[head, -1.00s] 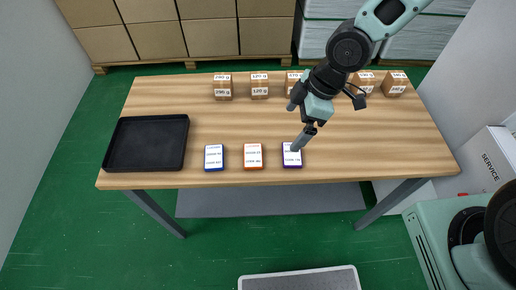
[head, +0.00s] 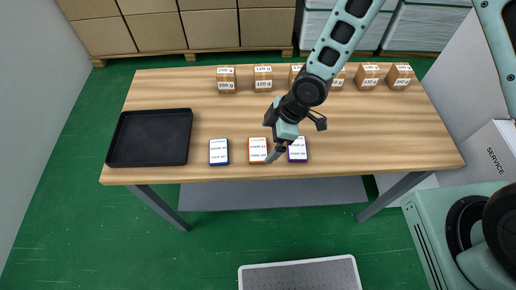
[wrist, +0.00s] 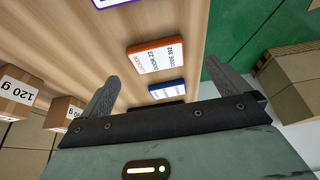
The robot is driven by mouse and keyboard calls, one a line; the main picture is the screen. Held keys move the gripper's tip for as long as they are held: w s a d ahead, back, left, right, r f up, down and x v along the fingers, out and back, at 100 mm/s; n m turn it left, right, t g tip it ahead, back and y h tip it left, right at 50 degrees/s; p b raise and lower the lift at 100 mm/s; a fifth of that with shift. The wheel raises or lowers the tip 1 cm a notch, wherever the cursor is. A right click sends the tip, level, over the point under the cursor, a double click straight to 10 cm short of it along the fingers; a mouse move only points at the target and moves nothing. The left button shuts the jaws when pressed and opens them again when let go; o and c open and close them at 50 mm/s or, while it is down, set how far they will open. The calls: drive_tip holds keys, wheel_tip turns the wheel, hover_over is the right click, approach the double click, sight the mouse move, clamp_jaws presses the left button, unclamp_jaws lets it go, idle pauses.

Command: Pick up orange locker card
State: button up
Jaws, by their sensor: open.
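The orange locker card (head: 258,151) lies flat near the table's front edge, between a blue card (head: 219,152) and a purple card (head: 297,150). In the wrist view the orange card (wrist: 155,58) shows beyond the fingers, with the blue card (wrist: 167,89) past it and the purple card (wrist: 112,2) at the top edge. My gripper (head: 272,142) is open and empty, above the table near the orange and purple cards. In the head view a finger tip shows at the orange card's right side. I cannot tell how high it is above the card.
A black tray (head: 150,112) stands at the table's left end. Several small brown boxes with weight labels (head: 227,86) line the table's back edge. The wooden table (head: 200,120) is clear between the tray, cards and boxes.

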sight(258, 149)
drive_tip(key=shift+w+p+x, duration=0.15)
drive_tip(key=shift+p+x, duration=0.3)
drive_tip(key=shift+x, duration=0.85)
drive_tip(key=shift+w+p+x, duration=0.1)
drive_tip(key=shift+p+x, duration=0.35)
drive_tip(key=shift+x, duration=0.85)
drive_tip(key=shift+a, duration=0.15)
drive_tip(key=c, duration=1)
